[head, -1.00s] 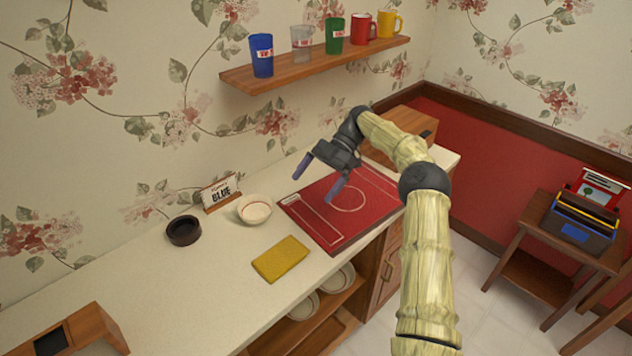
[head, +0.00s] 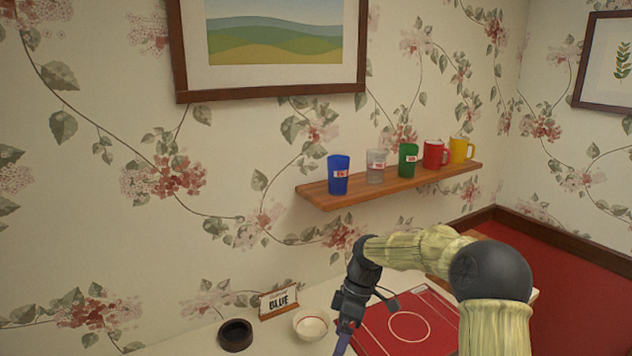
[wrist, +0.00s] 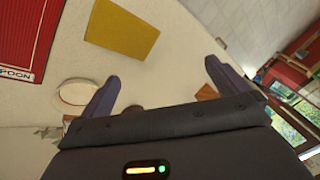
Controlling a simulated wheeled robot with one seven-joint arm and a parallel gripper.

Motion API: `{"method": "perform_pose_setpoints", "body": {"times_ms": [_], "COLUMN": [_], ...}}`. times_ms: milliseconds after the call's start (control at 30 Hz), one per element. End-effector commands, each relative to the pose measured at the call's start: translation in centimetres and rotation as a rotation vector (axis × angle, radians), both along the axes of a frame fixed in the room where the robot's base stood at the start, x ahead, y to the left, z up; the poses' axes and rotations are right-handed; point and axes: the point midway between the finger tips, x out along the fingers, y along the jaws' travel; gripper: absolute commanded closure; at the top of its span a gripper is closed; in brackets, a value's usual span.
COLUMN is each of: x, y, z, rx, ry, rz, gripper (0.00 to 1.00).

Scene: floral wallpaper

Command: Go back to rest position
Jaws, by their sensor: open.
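My gripper (wrist: 160,85) is open and empty in the wrist view, its two dark fingers spread apart above the white counter (wrist: 180,60). In the head view my arm bends in from the lower right, and the gripper points down over the counter at the left edge of the red mat (head: 410,318). Its fingertips are cut off by the bottom of the head view.
A yellow cloth (wrist: 122,26) lies there too. Above, a wooden shelf (head: 400,187) holds several cups and mugs.

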Motion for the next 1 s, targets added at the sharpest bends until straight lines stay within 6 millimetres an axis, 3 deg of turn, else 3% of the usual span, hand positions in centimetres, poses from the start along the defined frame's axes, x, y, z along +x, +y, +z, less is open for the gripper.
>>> {"method": "perform_pose_setpoints", "body": {"times_ms": [167,400,733,867,1000], "x": [-3.8,-9.1,-17.5,-19.6,-20.1], "y": [-1.0,-4.0,-8.5,-9.3,-9.6], "z": [-0.2,0.0,0.6,0.5,0.5], "rx": [-0.185,-0.337,-0.351,-0.321,-0.313], "ry": [-0.037,-0.118,-0.22,-0.232,-0.232], "rz": [-0.246,-0.643,-1.23,-1.37,-1.411], "gripper": [0.0,0.0,0.0,0.0,0.0]}}
